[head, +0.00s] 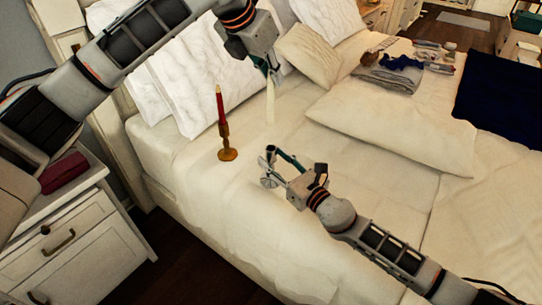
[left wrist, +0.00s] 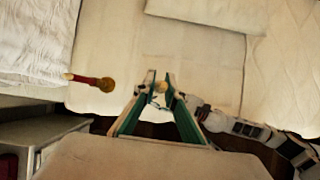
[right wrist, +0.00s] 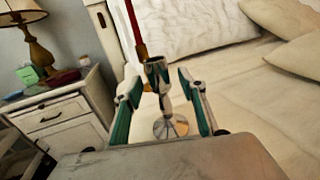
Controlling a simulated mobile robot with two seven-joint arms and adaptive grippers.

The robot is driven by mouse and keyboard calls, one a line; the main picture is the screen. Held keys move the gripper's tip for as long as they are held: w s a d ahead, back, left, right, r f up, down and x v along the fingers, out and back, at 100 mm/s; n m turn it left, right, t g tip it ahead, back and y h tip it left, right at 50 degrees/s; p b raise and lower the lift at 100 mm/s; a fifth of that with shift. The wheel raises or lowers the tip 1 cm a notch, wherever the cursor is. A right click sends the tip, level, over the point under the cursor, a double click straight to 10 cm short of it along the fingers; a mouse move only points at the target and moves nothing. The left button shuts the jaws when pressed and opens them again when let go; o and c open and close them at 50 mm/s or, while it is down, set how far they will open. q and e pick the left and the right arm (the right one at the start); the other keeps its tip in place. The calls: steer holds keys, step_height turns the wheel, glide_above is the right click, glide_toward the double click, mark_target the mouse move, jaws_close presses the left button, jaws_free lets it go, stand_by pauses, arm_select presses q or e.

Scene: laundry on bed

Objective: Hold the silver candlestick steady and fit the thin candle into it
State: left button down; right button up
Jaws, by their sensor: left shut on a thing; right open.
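The silver candlestick (right wrist: 160,76) stands upright on the bed between the two fingers of my right gripper (right wrist: 162,92). There is bed visible between it and both fingers, so the gripper is open around it. In the head view the candlestick (head: 268,182) is partly hidden by the right gripper (head: 280,165). The thin candle (head: 270,106) is pale and hangs roughly upright from my left gripper (head: 271,72), which is shut on it. It is above the bed and apart from the candlestick. In the left wrist view the candle (left wrist: 161,88) shows nearly end-on between the fingertips.
A brass candlestick (head: 227,154) with a red candle (head: 220,104) stands close by on the left. Pillows (head: 396,127) lie to the right and at the back. A white nightstand (head: 75,235) stands left of the bed. Bare bedding surrounds the right gripper.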

mark_target(269, 115)
steer(key=shift+x, duration=0.85)
jaws_close()
arm_select(q)
step_height(269, 115, down, 2)
steer(key=n, duration=0.1)
steer(key=n+y, duration=0.1)
steer(key=n+t, duration=0.1)
steer(key=shift+f+n+y, duration=0.25)
steer(key=shift+n+y, duration=0.05)
steer(key=shift+y, duration=0.1)
step_height(269, 115, down, 10)
steer(key=shift+a+r, duration=0.1)
